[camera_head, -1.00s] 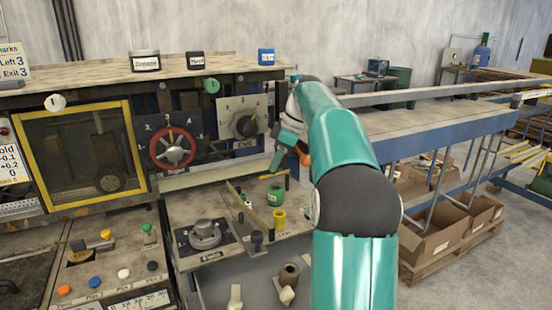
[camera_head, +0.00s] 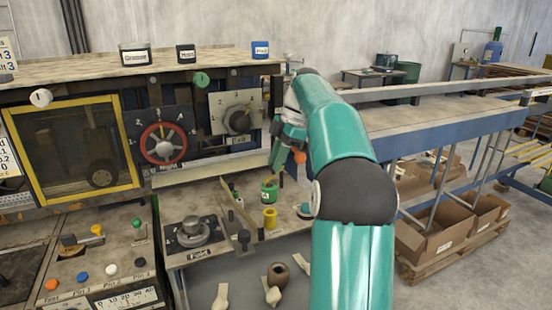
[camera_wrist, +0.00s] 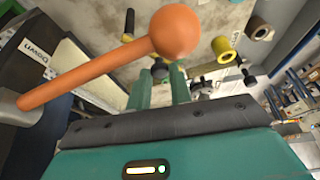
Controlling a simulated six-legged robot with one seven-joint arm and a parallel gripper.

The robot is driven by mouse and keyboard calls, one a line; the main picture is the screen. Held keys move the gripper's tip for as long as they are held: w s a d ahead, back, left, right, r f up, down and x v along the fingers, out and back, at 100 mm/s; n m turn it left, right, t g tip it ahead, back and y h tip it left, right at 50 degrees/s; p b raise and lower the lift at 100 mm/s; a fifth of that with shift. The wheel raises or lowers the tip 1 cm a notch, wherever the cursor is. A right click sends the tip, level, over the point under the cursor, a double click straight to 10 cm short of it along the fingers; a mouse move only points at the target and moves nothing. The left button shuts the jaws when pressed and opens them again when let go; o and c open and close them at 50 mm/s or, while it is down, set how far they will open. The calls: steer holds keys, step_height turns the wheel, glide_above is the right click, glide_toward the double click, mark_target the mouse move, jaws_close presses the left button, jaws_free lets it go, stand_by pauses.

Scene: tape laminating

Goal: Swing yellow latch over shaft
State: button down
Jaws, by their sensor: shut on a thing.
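In the wrist view, the two green fingers of my gripper (camera_wrist: 160,88) are closed around a small black knob (camera_wrist: 160,69). Yellow shows just beside and behind it, apparently the yellow latch (camera_wrist: 180,68), mostly hidden by the fingers and an orange lever. In the head view, my gripper (camera_head: 277,166) points down at the right end of the machine, with a small yellow end of the latch (camera_head: 281,180) below it. I cannot tell which part is the shaft, or whether the latch lies over it.
An orange ball-ended lever (camera_wrist: 105,65) crosses close in front of the wrist camera. A green cup (camera_head: 269,190) and a yellow spool (camera_head: 270,218) stand near my gripper. A red handwheel (camera_head: 164,144) and a grey dial (camera_head: 238,120) are left of it.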

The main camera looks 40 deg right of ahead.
stand_by(0.4)
steer(key=c, duration=1.3)
jaws_free()
steer(key=shift+o, duration=0.2)
steer(key=shift+r, duration=0.6)
steer(key=s+a+r, duration=0.7)
steer(key=s+r, duration=0.4)
steer(key=s, duration=0.1)
steer(key=shift+r, duration=0.4)
